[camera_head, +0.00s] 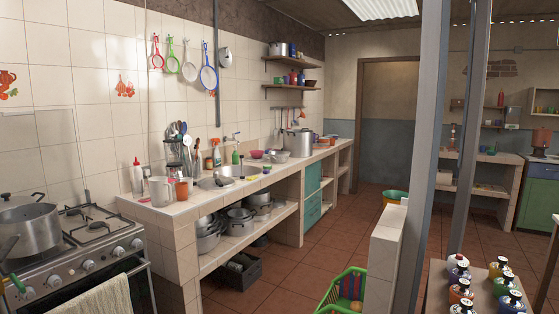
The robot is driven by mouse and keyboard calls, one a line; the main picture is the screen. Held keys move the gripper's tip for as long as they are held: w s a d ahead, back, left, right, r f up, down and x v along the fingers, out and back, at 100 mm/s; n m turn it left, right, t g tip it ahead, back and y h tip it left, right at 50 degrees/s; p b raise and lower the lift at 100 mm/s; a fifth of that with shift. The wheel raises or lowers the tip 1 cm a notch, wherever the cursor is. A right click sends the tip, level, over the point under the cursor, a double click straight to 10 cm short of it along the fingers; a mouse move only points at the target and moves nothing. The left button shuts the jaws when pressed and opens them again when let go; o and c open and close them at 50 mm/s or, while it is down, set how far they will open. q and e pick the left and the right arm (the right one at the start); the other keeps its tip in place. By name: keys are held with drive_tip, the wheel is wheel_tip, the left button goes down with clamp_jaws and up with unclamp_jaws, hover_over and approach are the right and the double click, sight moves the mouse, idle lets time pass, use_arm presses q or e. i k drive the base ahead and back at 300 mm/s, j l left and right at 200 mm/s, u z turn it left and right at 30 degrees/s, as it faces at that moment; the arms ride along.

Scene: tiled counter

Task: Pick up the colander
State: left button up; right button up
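I cannot single out the colander for certain. A shiny metal bowl-like vessel (276,156) sits on the tiled counter beyond the sink; it is too small to tell whether it has holes. Several metal pots and bowls (209,240) stand on the shelf under the counter, partly in shadow. Handled strainers hang on the tiled wall, among them a red one (157,61) and a blue one (208,77). Neither of my grippers is in view.
A stove (95,240) with a large pot (30,228) is at the left. The sink (217,182) is set in the counter. A green basket (343,290) and several bottles (460,292) are at lower right, near grey posts (432,130). The floor between is open.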

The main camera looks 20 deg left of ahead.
sight(275, 156)
drive_tip(key=i+u, duration=0.3)
drive_tip(key=i, duration=0.2)
drive_tip(key=i+j+u, duration=0.15)
drive_tip(key=i+u, duration=1)
drive_tip(key=i+z, duration=0.15)
drive_tip(key=i, duration=0.55)
drive_tip(key=i+j+z, duration=0.1)
drive_tip(key=i, duration=0.6)
drive_tip(key=i+z, duration=0.9)
drive_tip(key=i+l+u, duration=0.15)
drive_tip(key=i, duration=0.3)
drive_tip(key=i+l+u, duration=0.1)
drive_tip(key=i, duration=0.35)
drive_tip(key=l, duration=0.1)
